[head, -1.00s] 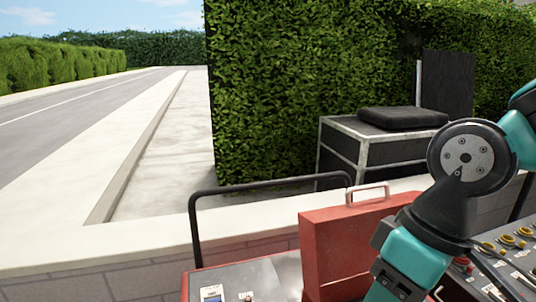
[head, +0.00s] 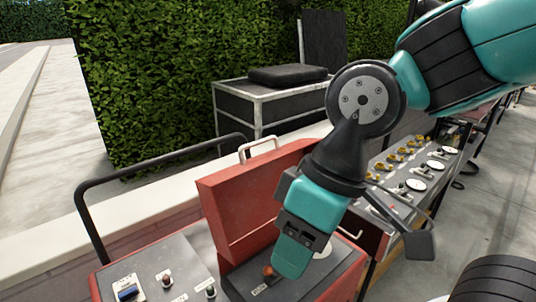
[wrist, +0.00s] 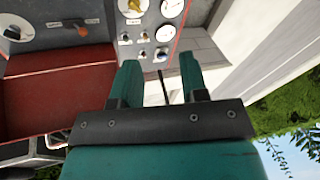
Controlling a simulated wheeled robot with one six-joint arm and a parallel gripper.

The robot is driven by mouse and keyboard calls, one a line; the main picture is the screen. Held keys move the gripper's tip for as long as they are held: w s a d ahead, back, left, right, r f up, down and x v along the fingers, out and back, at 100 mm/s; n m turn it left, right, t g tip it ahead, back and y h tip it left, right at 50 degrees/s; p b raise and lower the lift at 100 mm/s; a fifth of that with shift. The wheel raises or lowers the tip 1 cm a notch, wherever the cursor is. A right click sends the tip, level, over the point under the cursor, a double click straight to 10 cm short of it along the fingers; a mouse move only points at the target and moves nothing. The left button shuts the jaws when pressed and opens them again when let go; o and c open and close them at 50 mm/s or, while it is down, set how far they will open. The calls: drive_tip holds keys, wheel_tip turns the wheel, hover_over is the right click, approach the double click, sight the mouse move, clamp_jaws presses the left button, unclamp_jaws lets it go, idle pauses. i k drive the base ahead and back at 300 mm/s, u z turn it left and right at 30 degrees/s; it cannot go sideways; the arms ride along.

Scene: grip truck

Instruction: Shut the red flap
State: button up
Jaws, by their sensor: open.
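The red flap (head: 235,205) stands raised in the head view, with a pale handle (head: 258,149) on its top edge. It rises behind a grey control panel (head: 320,270) in a red case. My gripper (head: 290,268) points down over that panel, in front of the flap's right part and hiding some of it. In the wrist view my gripper (wrist: 160,78) has two teal fingers spread apart with nothing between them. The red flap (wrist: 55,100) fills the left of that view, beside the fingers. I cannot tell whether gripper and flap touch.
A second grey panel with a blue switch (head: 127,293) lies left, and one with yellow knobs and dials (head: 415,170) right. A black rail (head: 150,158) runs behind the left panel. A black case with a cushion (head: 285,76) stands before the hedge.

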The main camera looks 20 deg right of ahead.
sight(237, 199)
drive_tip(key=k, duration=1.2)
drive_tip(key=z, duration=0.45)
drive_tip(key=i, duration=1.6)
drive_tip(key=u, duration=1)
